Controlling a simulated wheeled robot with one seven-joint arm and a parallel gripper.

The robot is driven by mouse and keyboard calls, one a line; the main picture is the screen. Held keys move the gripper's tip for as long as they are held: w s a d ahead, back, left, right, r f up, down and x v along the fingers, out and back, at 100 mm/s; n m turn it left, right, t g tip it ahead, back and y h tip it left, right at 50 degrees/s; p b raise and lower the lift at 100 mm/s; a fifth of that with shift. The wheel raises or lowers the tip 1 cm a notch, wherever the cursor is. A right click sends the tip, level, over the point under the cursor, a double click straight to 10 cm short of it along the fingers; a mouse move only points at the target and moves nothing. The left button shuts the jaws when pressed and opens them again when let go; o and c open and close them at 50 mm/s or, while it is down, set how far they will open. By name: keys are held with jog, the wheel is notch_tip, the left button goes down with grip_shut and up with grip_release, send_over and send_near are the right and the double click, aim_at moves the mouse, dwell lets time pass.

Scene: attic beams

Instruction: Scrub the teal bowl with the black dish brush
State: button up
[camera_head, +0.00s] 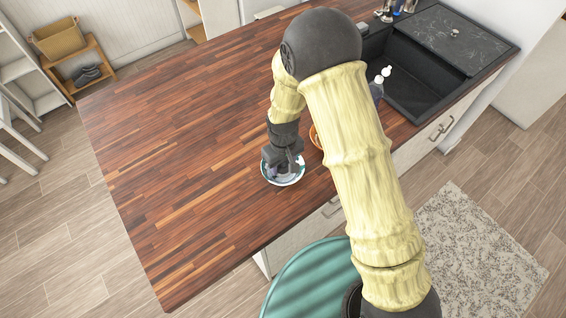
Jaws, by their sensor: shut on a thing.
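The teal bowl (288,183), pale inside with a teal rim, sits upright on the wooden counter near its front edge. My gripper (283,168) points down into the bowl and is shut on a dark thing, which fits the black dish brush. The brush is hard to tell apart from the dark fingers, and its head is mostly hidden. I cannot tell whether it touches the bowl's inside.
An orange bowl (315,136) stands just right of the teal bowl, partly behind my arm. A soap bottle (377,89) stands by the black sink (408,92). The wooden counter (190,130) is clear on the left.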

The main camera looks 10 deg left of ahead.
jog(key=shift+f+b, duration=0.55)
jog(key=shift+f, duration=0.3)
dwell(0.7)
dwell(0.9)
jog(key=shift+w+d, duration=0.35)
jog(key=shift+d, duration=0.3)
jog(key=shift+s+a+r, duration=0.1)
jog(key=shift+s+a, duration=0.9)
jog(key=shift+s, duration=0.05)
jog(key=shift+w, duration=0.15)
